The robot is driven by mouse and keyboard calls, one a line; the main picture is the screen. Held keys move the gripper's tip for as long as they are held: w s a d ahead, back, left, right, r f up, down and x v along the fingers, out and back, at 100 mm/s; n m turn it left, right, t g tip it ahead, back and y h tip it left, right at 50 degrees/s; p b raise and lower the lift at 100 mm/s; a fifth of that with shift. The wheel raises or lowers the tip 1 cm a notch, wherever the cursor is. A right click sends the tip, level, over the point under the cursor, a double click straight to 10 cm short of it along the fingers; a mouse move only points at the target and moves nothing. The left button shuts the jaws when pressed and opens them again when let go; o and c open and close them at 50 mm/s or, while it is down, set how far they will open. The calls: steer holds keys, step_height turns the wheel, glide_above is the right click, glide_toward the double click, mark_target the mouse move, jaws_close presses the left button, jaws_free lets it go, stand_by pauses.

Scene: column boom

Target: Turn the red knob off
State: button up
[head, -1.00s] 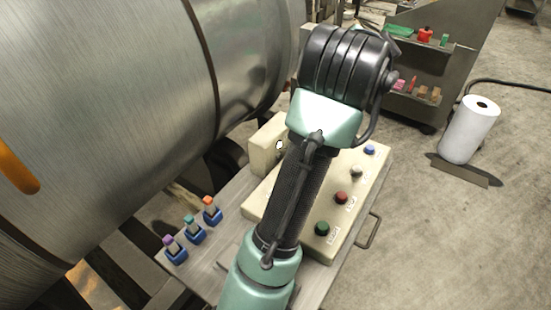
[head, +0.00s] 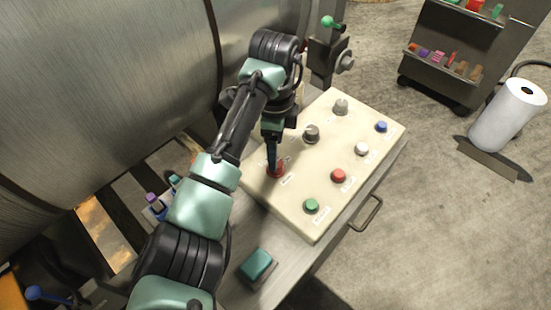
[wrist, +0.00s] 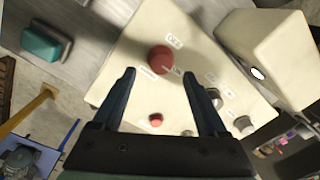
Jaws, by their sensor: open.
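The red knob (head: 277,171) is on the left part of the cream control panel (head: 318,232). In the wrist view the red knob (wrist: 161,60) appears round, with small labels around it, one reading OFF. Its pointing direction cannot be told. My gripper (head: 272,165) points down at the knob in the head view and partly hides it. In the wrist view my gripper (wrist: 162,74) is open, with one finger on each side of the knob's line. The knob shows just past the fingertips; contact cannot be told.
The panel also bears a red button (head: 338,176), a green button (head: 311,206), a white button (head: 362,149), a blue button (head: 381,126) and grey knobs (head: 311,133). A teal block (head: 256,264) sits at the near side. A large metal cylinder (head: 100,90) stands left.

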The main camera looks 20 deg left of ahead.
step_height(320, 180, down, 5)
steer(key=shift+w+f, duration=0.1)
steer(key=shift+f, duration=0.05)
jaws_close()
stand_by(0.5)
